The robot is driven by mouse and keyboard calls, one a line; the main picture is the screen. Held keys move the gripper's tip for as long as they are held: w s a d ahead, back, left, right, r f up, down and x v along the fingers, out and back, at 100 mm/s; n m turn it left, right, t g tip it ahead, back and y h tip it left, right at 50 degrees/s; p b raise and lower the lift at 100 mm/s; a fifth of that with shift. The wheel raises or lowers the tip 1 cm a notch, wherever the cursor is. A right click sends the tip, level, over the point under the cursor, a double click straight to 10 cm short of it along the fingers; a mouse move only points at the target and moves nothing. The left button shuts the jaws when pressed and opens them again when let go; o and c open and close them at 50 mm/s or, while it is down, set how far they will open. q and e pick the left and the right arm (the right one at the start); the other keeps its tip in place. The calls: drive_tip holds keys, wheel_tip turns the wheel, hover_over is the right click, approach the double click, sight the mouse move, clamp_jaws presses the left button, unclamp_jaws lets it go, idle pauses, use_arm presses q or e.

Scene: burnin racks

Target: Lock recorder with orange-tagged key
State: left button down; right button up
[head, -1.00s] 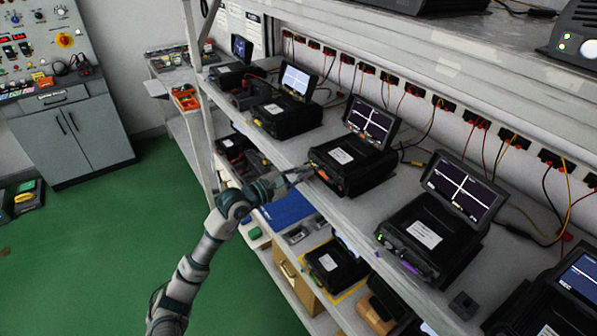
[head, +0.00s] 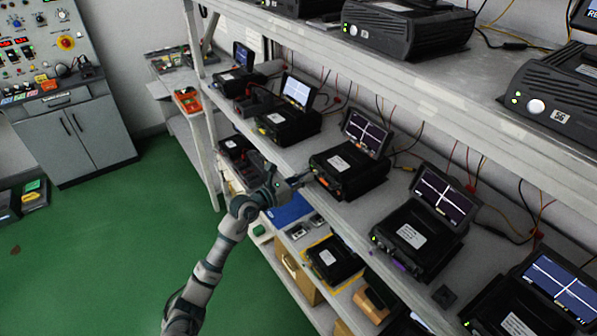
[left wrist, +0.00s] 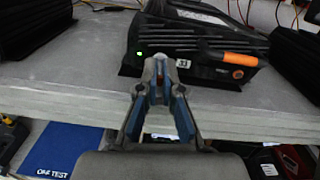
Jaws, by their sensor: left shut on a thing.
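The recorder is a black box (head: 370,168) with a tilted screen on the middle shelf; a pale label is on top. In the left wrist view its front (left wrist: 205,45) has a green light, a small "33" label and an orange tag (left wrist: 240,59) at the right, by a round orange-ringed lock (left wrist: 238,74). My left gripper (left wrist: 160,65) is in front of the recorder's face, left of the tag and apart from it. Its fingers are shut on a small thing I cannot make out. In the head view the left gripper (head: 300,181) is at the shelf edge. My right gripper is not in view.
Similar recorders stand on both sides, one farther back (head: 288,122) and one nearer (head: 412,235). The shelf's front edge (left wrist: 90,105) runs below the gripper. A blue mat (head: 290,210) lies on the lower shelf.

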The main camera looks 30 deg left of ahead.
use_arm(q)
drive_tip(key=shift+d+r+n+p, duration=0.2)
drive_tip(key=shift+r+n+p, duration=0.25)
drive_tip(key=shift+n+p, duration=0.3)
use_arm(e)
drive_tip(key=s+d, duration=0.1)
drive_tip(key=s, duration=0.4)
use_arm(q)
drive_tip(key=shift+n+p, duration=0.25)
drive_tip(key=shift+p, duration=0.25)
drive_tip(key=n+p, duration=0.4)
drive_tip(key=p, duration=0.1)
drive_tip(key=shift+a+p, duration=0.1)
drive_tip(key=shift+p, duration=0.3)
drive_tip(key=shift+w+f+n+p, duration=0.1)
drive_tip(key=shift+f+n+p, duration=0.1)
drive_tip(key=shift+n+p, duration=0.55)
drive_tip(key=shift+f, duration=0.1)
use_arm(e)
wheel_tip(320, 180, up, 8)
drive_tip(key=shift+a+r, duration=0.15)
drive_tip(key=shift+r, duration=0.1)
use_arm(q)
drive_tip(key=shift+n, duration=0.25)
